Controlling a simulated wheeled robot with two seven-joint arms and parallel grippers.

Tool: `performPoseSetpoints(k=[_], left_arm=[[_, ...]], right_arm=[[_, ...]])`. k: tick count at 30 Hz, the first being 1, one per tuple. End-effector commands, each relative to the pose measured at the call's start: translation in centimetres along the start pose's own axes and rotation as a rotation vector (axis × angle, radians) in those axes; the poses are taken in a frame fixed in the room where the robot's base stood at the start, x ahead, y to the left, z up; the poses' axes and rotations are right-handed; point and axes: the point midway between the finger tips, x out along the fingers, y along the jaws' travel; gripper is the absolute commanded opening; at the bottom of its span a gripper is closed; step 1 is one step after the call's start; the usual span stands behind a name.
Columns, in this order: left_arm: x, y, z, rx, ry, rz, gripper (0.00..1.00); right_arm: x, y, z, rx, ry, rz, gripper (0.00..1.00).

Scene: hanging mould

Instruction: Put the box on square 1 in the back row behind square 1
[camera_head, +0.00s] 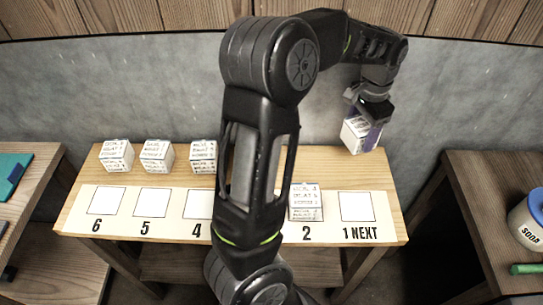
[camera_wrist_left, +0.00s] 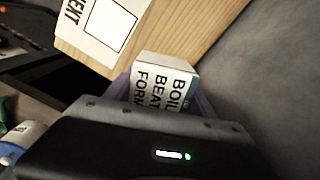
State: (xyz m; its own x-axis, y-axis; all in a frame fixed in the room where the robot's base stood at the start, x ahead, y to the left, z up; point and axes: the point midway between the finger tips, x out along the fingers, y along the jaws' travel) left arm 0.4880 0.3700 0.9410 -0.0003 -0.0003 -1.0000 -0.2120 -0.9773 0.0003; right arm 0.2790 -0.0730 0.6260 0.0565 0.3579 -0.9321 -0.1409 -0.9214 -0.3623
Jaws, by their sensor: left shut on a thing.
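My left gripper (camera_head: 369,108) is shut on a white box (camera_head: 357,134) with printed words. It holds the box above the back right part of the table, behind square 1 (camera_head: 357,206). Square 1, marked "1 NEXT", is empty. In the left wrist view the box (camera_wrist_left: 163,84) sits between the fingers, and square 1 (camera_wrist_left: 108,25) lies beyond it, bare. I cannot tell whether the box touches the table. A similar box (camera_head: 305,203) stands on square 2. My right gripper is not in view.
Several similar boxes (camera_head: 157,156) stand in the back row at the left. Squares 4, 5 (camera_head: 152,202) and 6 are empty. My left arm hides the middle of the table.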

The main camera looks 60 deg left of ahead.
Motion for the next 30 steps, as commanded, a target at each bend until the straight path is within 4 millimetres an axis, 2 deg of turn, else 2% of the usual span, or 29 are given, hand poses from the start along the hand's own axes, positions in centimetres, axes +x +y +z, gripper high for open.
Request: performPoseSetpoints(k=[5,16,26,30], left_arm=[[0.4,0.0,0.0,0.000,-0.001,0.000,0.15],[6.0,0.0,0.0,0.000,-0.001,0.002,0.15],[6.3,0.0,0.0,0.000,0.002,0.001,0.15],[7.7,0.0,0.1,-0.001,-0.001,0.002,0.15]], right_arm=[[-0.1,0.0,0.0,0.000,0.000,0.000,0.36],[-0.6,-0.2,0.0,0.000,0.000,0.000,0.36],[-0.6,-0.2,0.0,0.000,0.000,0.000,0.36],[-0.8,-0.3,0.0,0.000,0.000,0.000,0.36]])
